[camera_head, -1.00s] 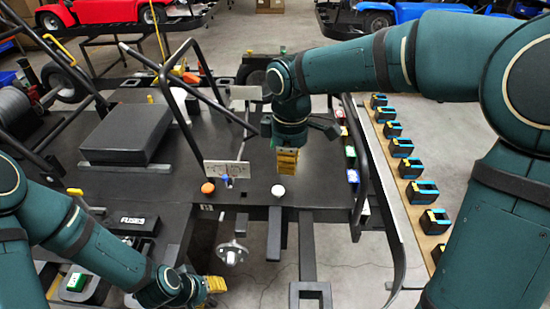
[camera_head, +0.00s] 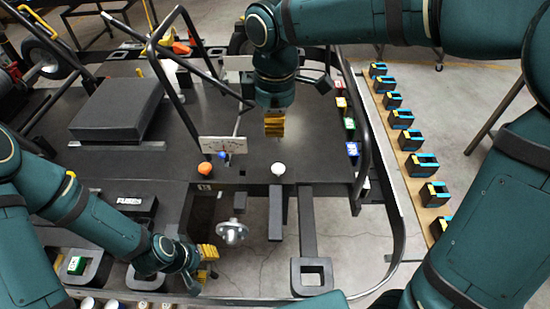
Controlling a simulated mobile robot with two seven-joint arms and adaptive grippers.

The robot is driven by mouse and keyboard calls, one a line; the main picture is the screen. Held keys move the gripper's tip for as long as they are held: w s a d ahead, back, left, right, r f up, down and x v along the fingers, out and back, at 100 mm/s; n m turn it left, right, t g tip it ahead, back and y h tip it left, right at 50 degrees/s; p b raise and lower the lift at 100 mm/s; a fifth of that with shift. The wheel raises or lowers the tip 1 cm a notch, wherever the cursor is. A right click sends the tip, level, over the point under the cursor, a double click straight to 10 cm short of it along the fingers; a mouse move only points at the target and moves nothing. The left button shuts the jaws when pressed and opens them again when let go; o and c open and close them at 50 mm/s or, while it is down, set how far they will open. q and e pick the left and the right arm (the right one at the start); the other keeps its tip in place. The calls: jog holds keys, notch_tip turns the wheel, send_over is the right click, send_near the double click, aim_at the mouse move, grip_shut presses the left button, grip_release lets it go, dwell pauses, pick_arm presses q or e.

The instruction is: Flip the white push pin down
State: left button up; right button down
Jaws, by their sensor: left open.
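The white push pin (camera_head: 278,169) is a small round knob on the dark kart deck, near its front edge. An orange push pin (camera_head: 205,168) is to its left. My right gripper (camera_head: 274,128) points down above the deck, a little behind the white pin and apart from it. Its yellow fingers look close together, but I cannot tell whether they are shut. My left gripper (camera_head: 209,262) is low at the front, left of the silver wheel hub and away from the white pin. Its yellow fingers are open with nothing between them.
A dial plate (camera_head: 224,145) stands behind the orange pin. A black frame bar (camera_head: 192,80) rises on the left. Coloured blocks (camera_head: 350,127) line the right side. A silver hub (camera_head: 231,231) hangs in front. Black holders (camera_head: 411,140) line a board at right.

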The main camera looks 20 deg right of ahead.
aim_at(276, 166)
notch_tip(276, 166, down, 11)
jog(key=shift+r+b, duration=0.1)
jog(key=shift+b, duration=0.25)
notch_tip(276, 166, down, 2)
jog(key=shift+f+b, duration=0.25)
jog(key=shift+b, duration=0.55)
jog(key=shift+s+f, duration=0.1)
jog(key=shift+f, duration=0.05)
jog(key=shift+s, duration=0.15)
